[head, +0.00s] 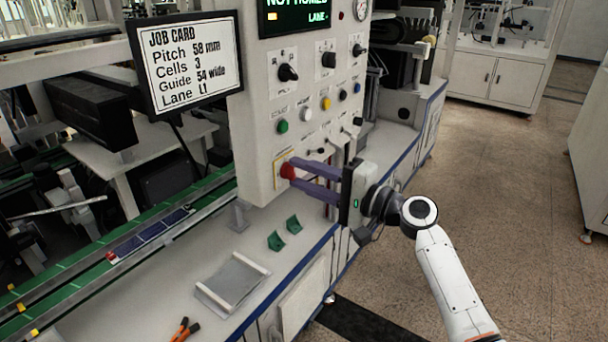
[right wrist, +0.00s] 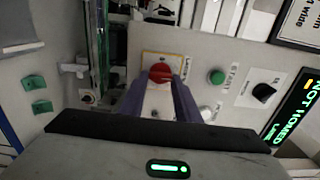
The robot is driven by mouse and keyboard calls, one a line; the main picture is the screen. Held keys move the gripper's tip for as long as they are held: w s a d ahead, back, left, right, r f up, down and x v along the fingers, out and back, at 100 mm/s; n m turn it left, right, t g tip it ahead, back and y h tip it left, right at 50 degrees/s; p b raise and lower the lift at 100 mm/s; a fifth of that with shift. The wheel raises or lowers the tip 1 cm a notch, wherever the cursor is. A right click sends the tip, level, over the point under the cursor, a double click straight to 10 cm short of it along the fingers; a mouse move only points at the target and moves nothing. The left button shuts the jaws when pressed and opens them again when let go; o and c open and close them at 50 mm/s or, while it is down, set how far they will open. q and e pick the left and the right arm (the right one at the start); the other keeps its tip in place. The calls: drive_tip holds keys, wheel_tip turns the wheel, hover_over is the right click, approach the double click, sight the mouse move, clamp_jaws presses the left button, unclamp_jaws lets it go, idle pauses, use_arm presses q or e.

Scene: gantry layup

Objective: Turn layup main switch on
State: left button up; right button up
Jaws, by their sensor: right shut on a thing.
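The layup main switch (right wrist: 160,73) is a red knob on a yellow-edged plate, low on the upright control panel (head: 259,92). In the head view the red knob (head: 288,171) shows at the tips of my right gripper (head: 291,176). The right gripper's two purple fingers reach in from the right and are shut on the knob. In the right wrist view the fingers (right wrist: 160,88) lie on both sides of the knob and partly cover it. The knob's exact turn angle cannot be told. My left gripper is not in view.
A green button (head: 282,126), black knobs and other buttons sit above the switch. The display (head: 296,14) reads "NOT HOMED". A job card screen (head: 187,62) stands left. Green brackets (head: 285,232), a grey tray (head: 232,281) and orange-handled pliers (head: 185,330) lie on the bench below.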

drive_tip(key=o, duration=1)
drive_tip(key=shift+o, duration=0.2)
drive_tip(key=b+v, duration=0.1)
drive_tip(key=v, duration=0.9)
drive_tip(key=shift+d, duration=0.15)
drive_tip(key=shift+s, duration=0.1)
drive_tip(key=s+d+f+n+h, duration=0.15)
drive_tip(key=s+f+h, duration=0.3)
drive_tip(key=f, duration=0.85)
drive_tip(key=s+d+f+n+h, duration=0.1)
drive_tip(key=s+d+f+h, duration=0.3)
drive_tip(key=f, duration=0.9)
drive_tip(key=s+f+n+h, duration=0.1)
drive_tip(key=s+f+n, duration=0.1)
drive_tip(key=s+f, duration=0.2)
drive_tip(key=s+d+f+n+g+h, duration=0.1)
drive_tip(key=s+f, duration=0.4)
drive_tip(key=s, duration=0.6)
drive_tip(key=s+d+f+n+g+h, duration=0.1)
drive_tip(key=s+f+n, duration=0.3)
drive_tip(key=s, duration=0.4)
drive_tip(key=shift+s+f+h, duration=0.2)
drive_tip(key=shift+s+h, duration=0.05)
drive_tip(key=shift+h, duration=0.1)
